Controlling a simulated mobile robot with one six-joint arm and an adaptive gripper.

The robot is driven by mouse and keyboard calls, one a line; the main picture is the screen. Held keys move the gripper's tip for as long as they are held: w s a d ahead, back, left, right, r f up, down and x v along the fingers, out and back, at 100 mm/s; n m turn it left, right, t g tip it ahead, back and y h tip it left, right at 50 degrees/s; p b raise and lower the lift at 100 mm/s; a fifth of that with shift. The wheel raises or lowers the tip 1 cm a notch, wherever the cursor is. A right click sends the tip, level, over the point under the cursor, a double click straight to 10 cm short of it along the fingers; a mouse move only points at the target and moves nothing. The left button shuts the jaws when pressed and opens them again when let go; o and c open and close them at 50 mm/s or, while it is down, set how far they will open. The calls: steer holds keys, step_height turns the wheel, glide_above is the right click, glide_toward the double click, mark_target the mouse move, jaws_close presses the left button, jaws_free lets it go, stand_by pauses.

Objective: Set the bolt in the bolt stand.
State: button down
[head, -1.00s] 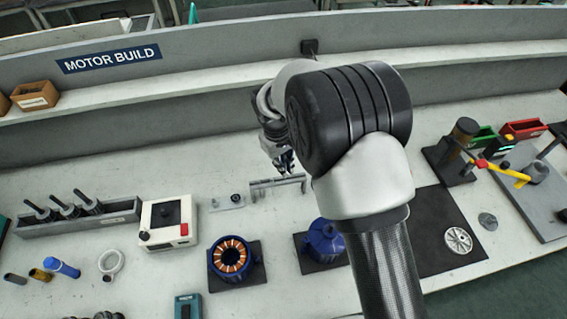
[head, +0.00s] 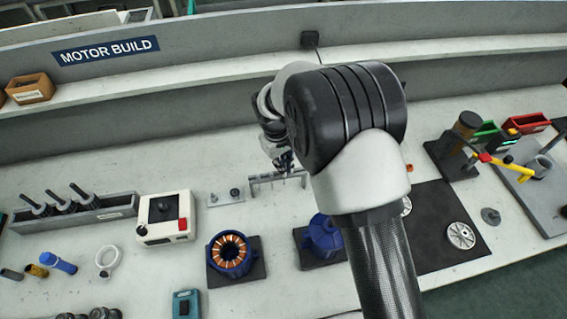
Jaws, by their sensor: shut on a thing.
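My gripper (head: 285,163) is small in the head view, below the dark wrist of my arm and close to a low grey metal rack on the bench. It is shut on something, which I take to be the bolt. The bolt is too small and too hidden between the fingers to make out. The grey rack (head: 262,180), a bar on short legs, may be the bolt stand. My gripper overlaps its upper edge, and I cannot tell whether they touch. My arm hides the area to the right of the rack.
A flat plate with small round parts (head: 221,199) lies left of the rack. A copper-wound stator (head: 231,254) and a blue motor housing (head: 322,237) stand in front. A white box with a red button (head: 166,219) stands further left. The bench behind the plate is clear.

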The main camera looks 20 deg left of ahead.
steer(key=shift+f+b, duration=0.55)
steer(key=shift+f, duration=0.4)
steer(key=shift+r, duration=0.1)
steer(key=c, duration=1.7)
jaws_free()
steer(key=shift+o, duration=0.7)
steer(key=shift+o, duration=0.8)
steer(key=shift+r+p, duration=2.1)
steer(key=shift+r, duration=0.85)
